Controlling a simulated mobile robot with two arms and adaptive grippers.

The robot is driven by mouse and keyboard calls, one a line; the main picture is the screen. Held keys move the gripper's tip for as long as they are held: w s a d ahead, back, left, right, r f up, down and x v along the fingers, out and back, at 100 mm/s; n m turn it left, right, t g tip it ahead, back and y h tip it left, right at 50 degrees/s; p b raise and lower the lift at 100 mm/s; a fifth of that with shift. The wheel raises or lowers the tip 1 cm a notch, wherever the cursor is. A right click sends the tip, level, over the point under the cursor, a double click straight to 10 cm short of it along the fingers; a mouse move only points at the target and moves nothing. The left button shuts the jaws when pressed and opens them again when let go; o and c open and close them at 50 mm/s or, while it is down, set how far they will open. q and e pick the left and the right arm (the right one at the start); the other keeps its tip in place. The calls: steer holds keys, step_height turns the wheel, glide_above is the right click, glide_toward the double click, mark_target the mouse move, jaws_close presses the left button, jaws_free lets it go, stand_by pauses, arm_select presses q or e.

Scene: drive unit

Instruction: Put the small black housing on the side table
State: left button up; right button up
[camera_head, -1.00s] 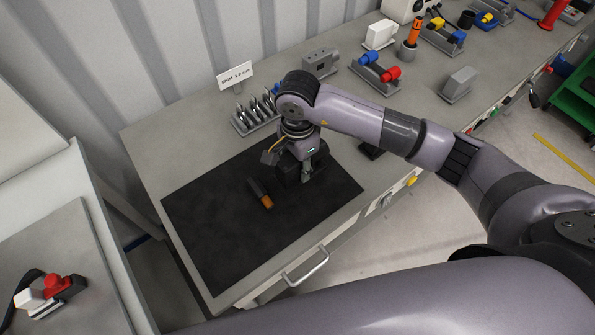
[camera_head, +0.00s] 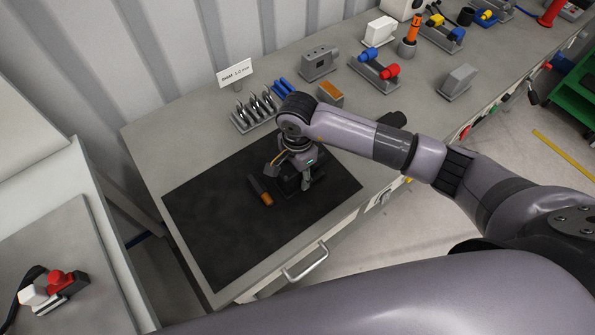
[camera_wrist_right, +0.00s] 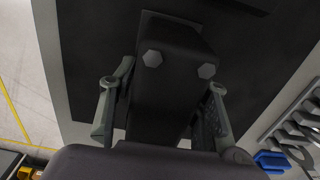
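The small black housing (camera_head: 288,187) rests on the dark mat (camera_head: 225,235) on the workbench. In the right wrist view the housing (camera_wrist_right: 165,95) is a dark block with two hex bolts on its face. My right gripper (camera_head: 303,180) reaches down onto it from above. In the wrist view the right gripper's fingers (camera_wrist_right: 168,100) stand on both sides of the housing, close along its edges; whether they press on it I cannot tell. A side table (camera_head: 85,235) with a grey top stands at the left. My left gripper is out of view.
A black and orange piece (camera_head: 261,191) lies on the mat just left of the housing. A rack of metal parts (camera_head: 255,112) and an orange-topped block (camera_head: 330,93) stand behind.

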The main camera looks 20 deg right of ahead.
steer(key=shift+o, duration=1.1)
steer(key=shift+r, duration=0.45)
step_height(320, 180, up, 10)
steer(key=b, duration=0.3)
steer(key=shift+r, duration=0.7)
steer(key=shift+f, duration=0.1)
